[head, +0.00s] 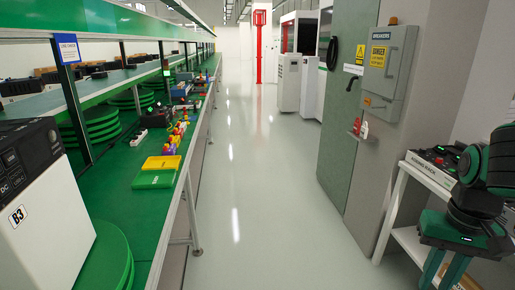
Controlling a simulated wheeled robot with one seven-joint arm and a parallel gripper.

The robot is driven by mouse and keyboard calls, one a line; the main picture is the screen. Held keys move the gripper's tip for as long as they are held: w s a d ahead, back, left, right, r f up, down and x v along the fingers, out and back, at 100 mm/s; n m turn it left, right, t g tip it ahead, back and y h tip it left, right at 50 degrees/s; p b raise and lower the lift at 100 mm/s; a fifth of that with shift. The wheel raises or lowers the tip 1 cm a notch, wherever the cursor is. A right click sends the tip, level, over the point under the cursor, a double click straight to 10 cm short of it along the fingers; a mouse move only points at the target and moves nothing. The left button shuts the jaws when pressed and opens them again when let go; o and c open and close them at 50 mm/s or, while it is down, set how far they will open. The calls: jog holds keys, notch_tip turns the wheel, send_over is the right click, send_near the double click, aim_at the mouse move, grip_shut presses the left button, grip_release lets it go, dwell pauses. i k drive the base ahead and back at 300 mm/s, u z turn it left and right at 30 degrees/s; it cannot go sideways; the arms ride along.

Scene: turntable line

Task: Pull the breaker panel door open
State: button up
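The breaker panel (386,82) is a grey box on the side of a tall grey column at the upper right of the head view. Its door (392,62) bears a dark label strip at the top and a yellow danger sign (378,57) at its left. The door looks shut, flush with the box. A handle-like upright bar shows on the door, but it is too small to make out well.
A long green workbench (165,205) with trays and small parts runs along the left. A pale, clear aisle floor (262,190) lies in the middle. A white cart (428,172) with a black control box (440,158) stands at the right, below the panel.

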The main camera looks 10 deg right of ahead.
aim_at(385, 45)
jog(key=i, duration=3)
jog(key=z, duration=2.9)
